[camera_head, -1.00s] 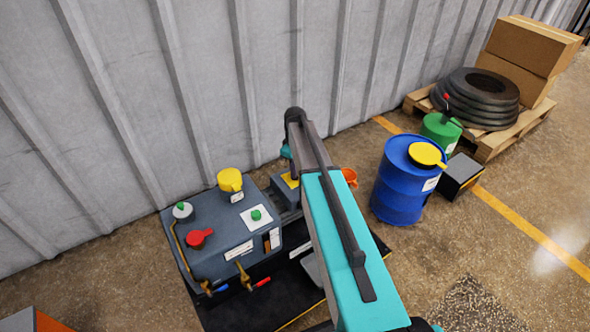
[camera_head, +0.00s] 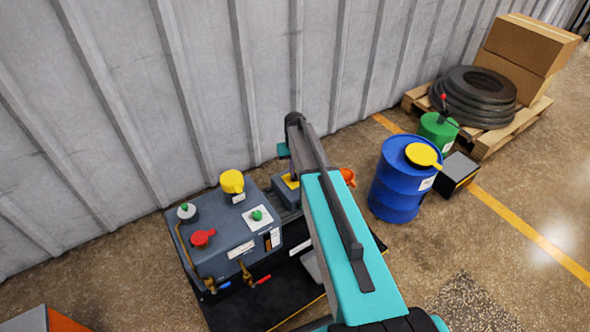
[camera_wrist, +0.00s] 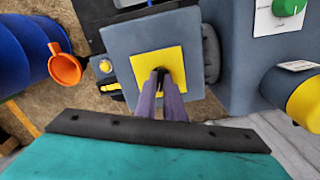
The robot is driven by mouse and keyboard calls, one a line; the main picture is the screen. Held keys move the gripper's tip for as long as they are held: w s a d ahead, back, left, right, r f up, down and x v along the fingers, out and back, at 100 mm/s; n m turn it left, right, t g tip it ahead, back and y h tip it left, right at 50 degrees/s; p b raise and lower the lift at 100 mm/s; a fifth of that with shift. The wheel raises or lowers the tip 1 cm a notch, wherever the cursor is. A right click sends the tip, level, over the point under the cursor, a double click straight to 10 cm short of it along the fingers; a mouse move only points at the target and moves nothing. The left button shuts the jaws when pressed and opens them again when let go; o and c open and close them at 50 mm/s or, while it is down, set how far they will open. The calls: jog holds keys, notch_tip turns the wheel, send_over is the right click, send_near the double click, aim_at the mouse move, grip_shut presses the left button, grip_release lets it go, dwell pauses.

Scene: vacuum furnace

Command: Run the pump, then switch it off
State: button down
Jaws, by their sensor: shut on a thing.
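In the wrist view my gripper (camera_wrist: 162,82) is shut on a small black switch (camera_wrist: 160,72) at the middle of a square yellow plate (camera_wrist: 146,58). The fingers hide most of the switch, so its position cannot be told. The plate is on top of a grey box (camera_wrist: 118,32), the pump's box, which shows partly behind my arm in the head view (camera_head: 284,194). The larger dark grey furnace unit (camera_head: 212,232) adjoins it on the left, with a green knob (camera_head: 257,215), a red handle (camera_head: 202,238) and a yellow cap (camera_head: 232,181).
A green can (camera_head: 437,128) and a pallet of tyres and boxes (camera_head: 515,125) are beyond. A corrugated wall (camera_head: 200,80) closes the back.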

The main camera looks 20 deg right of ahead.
jog(key=shift+d+m+p, duration=0.1)
jog(key=shift+m+p, duration=0.2)
jog(key=shift+m, duration=0.7)
jog(key=c, duration=1.9)
grip_release()
jog(key=shift+o, duration=0.2)
jog(key=shift+r, duration=0.1)
notch_tip(320, 180, up, 14)
jog(key=shift+f, duration=0.2)
